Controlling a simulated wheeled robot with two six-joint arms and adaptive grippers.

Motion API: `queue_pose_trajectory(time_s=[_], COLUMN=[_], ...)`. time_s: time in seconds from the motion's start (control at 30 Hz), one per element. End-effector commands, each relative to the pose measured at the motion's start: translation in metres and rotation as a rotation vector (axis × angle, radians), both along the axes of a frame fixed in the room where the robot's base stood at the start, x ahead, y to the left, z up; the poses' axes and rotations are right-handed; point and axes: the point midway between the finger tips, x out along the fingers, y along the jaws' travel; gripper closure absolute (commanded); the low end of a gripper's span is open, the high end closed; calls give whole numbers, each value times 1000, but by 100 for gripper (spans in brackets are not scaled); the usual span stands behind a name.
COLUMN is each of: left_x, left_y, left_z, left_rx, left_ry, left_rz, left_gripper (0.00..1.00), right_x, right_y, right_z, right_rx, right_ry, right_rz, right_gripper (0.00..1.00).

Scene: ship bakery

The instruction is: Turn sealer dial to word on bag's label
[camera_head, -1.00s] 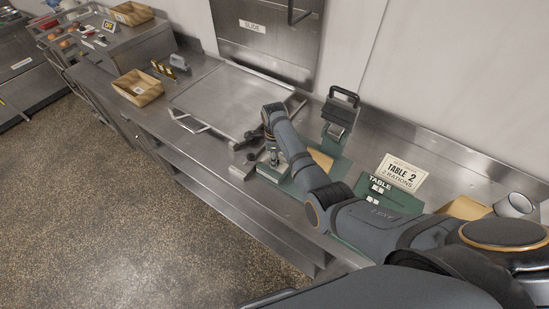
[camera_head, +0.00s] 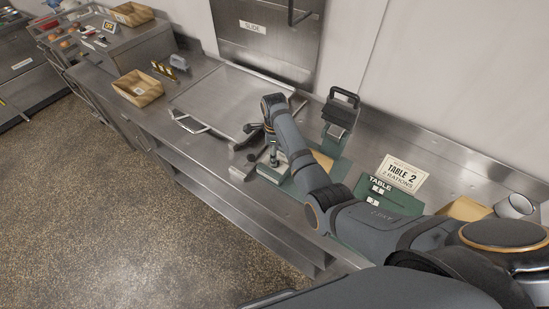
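The green sealer (camera_head: 336,115) with its black handle stands against the back wall, right of centre. Its green base reaches left under my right arm. A small upright metal knob (camera_head: 274,157) stands on the near-left part of this base; I cannot tell whether it is the dial, and no dial words are readable. A brown paper bag (camera_head: 323,160) lies in front of the sealer, partly behind my arm; its label is not visible. My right gripper (camera_head: 244,138) is just left of the knob, fingers apart and seemingly empty. My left gripper is not in view.
A "TABLE 2, 2 RATIONS" card (camera_head: 401,177) stands behind a green "TABLE" box (camera_head: 386,198). A brown bag (camera_head: 465,208) and white cup (camera_head: 515,206) are at right.

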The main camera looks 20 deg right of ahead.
Motion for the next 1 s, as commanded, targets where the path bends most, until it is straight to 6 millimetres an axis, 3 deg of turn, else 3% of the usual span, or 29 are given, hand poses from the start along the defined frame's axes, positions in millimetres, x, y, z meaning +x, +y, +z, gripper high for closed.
queue_pose_trajectory(time_s=[0.2, 0.4, 1.0], left_x=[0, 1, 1], left_y=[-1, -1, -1], left_z=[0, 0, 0], left_rx=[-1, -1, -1], left_ry=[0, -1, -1], left_rz=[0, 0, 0], left_gripper=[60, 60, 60], right_x=[1, 0, 0], right_y=[0, 0, 0], right_z=[54, 80, 84], right_rx=[0, 0, 0], right_ry=[-3, -1, 1], right_rz=[0, 1, 0], right_gripper=[43, 43, 43])
